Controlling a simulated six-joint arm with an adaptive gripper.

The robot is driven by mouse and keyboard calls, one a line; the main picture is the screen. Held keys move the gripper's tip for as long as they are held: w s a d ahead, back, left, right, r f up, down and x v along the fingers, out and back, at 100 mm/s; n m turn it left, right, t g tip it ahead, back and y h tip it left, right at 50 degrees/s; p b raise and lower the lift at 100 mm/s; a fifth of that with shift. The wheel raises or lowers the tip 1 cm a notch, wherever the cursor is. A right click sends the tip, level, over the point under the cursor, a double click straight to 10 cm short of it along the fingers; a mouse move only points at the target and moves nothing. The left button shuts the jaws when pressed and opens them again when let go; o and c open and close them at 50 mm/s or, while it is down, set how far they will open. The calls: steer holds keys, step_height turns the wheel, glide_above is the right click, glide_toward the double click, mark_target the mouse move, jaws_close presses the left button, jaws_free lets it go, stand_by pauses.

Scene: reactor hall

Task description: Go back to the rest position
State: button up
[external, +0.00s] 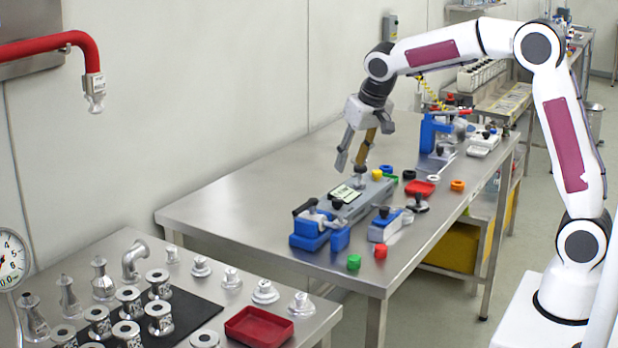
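My gripper (351,166) hangs from my arm above the middle of the long steel table (240,205). Its fingers point down and look spread apart: one is grey, and the other side shows a brownish face. I see nothing clearly held between them. The fingertips are just above and left of a grey device (365,198) with a small metal knob on top. Whether the brownish side touches the knob cannot be told from this view.
A blue vise (310,232), a red tray (419,187), a blue clamp stand (431,130) and several coloured caps surround the device. The left part of the table is clear. Metal fittings crowd the front table, beside a red bin (259,326).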

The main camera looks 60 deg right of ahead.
steer(key=s+a+n+y, duration=0.1)
steer(key=s+n, duration=0.1)
steer(key=s, duration=1.5)
steer(key=s+a+r+n+t, duration=0.1)
steer(key=s+a+n, duration=0.1)
steer(key=s, duration=1.5)
steer(key=shift+s+r+t+y, duration=0.15)
steer(key=shift+s+t+y, duration=0.15)
steer(key=shift+s+y, duration=0.1)
steer(key=shift+w+a, duration=0.1)
stand_by(1.9)
